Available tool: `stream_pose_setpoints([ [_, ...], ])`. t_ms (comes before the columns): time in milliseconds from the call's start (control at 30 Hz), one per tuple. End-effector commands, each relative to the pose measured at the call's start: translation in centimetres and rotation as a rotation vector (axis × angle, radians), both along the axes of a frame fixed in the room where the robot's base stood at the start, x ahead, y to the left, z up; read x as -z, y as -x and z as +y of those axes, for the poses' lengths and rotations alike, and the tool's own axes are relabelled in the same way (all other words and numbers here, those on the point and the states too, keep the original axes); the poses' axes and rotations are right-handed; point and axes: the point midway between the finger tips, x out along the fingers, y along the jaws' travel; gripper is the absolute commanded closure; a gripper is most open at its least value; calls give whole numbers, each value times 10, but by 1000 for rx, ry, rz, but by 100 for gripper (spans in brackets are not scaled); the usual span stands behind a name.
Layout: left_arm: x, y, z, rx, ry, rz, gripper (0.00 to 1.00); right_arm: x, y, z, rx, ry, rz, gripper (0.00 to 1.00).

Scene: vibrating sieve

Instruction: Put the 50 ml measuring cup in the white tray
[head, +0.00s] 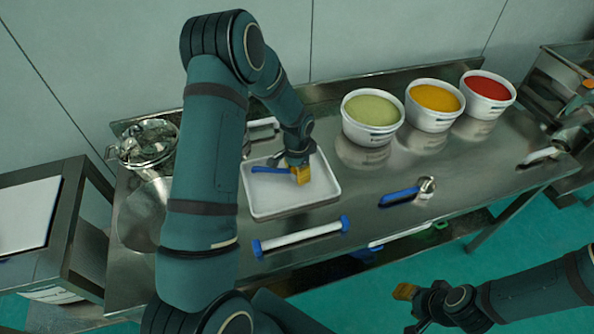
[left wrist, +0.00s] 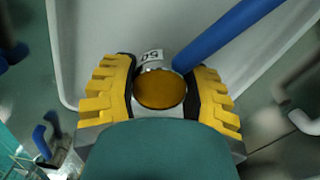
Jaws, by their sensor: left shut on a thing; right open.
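The measuring cup with a "50" label (left wrist: 160,90) is a metal cup with a blue handle (head: 270,169); its inside looks orange-brown. My left gripper (head: 300,176) is shut on the cup's body, with its yellow fingers (left wrist: 162,100) on both sides. It holds the cup over the white tray (head: 290,211), whose pale floor and wall also show in the left wrist view (left wrist: 85,35). I cannot tell whether the cup touches the tray floor. My right gripper (head: 405,295) is open and empty, off the front of the table at the lower right.
A white roller with blue ends (head: 300,237) lies in front. Tubs of green (head: 372,117), orange (head: 434,105) and red (head: 488,94) stand at the back. A glass-lidded pot (head: 147,145) is at left.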

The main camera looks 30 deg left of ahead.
Motion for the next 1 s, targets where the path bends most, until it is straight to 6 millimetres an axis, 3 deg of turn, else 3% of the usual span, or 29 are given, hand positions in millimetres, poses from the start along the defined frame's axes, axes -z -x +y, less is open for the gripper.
stream_pose_setpoints([
  [633,13,0,0,0,0,0,89,10,0,0,0,0,0,58],
  [667,13,0,0,0,0,0,45,10,0,0,0,0,0,58],
  [733,12,0,0,0,0,0,21,9,0,0,0,0,0,58],
  [1000,12,0,0,0,0,0,17,9,0,0,0,0,0,58],
])
